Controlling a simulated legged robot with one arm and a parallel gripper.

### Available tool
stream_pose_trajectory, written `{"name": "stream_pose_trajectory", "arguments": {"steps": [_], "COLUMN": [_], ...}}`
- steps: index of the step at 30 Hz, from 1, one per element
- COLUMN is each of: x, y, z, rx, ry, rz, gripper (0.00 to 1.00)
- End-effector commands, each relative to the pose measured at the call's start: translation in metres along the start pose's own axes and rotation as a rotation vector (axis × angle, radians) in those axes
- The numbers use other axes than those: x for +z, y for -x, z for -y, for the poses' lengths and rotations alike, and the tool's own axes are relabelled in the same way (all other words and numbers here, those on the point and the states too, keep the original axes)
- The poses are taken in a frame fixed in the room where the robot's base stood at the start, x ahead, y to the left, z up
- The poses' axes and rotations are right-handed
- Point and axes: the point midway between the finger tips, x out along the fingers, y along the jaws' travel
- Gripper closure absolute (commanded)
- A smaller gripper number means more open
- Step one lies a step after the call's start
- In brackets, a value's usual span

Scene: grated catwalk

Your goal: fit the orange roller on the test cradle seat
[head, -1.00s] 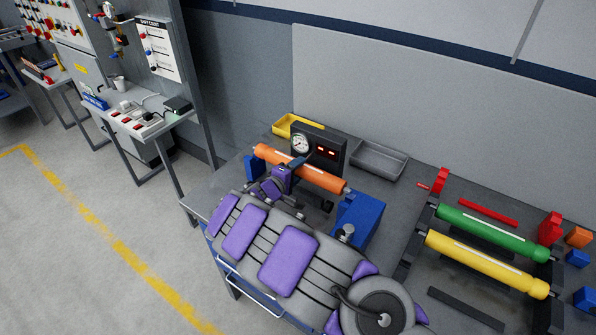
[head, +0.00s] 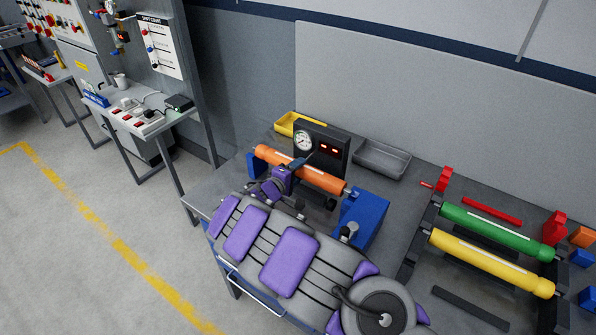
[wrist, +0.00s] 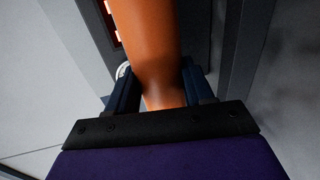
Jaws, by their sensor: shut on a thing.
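The orange roller (head: 322,180) lies level between the blue supports of the test cradle (head: 363,220). Its left end is at the left blue support (head: 252,168) and its right end is at the larger right one. I cannot tell whether the ends rest in the seats or hang just above them. My gripper (head: 300,164) is shut on the roller near its middle. In the wrist view the orange roller (wrist: 148,40) runs between the two dark blue fingers of my gripper (wrist: 160,88). My arm hides part of the cradle's front.
A gauge box (head: 322,146) with red displays stands close behind the roller. Yellow (head: 290,121) and grey (head: 382,158) trays are at the back. To the right, a green roller (head: 495,231) and a yellow roller (head: 488,262) lie on a dark rack. Red and blue blocks stand at the rack's right.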

Motion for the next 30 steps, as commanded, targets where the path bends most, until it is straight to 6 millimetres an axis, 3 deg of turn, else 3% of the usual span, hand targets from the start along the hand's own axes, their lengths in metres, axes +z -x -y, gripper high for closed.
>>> {"name": "stream_pose_trajectory", "arguments": {"steps": [30], "x": [0.001], "y": [-0.005], "z": [0.027], "rx": [0.001], "ry": [-0.001], "rz": [0.000], "gripper": [1.00]}}
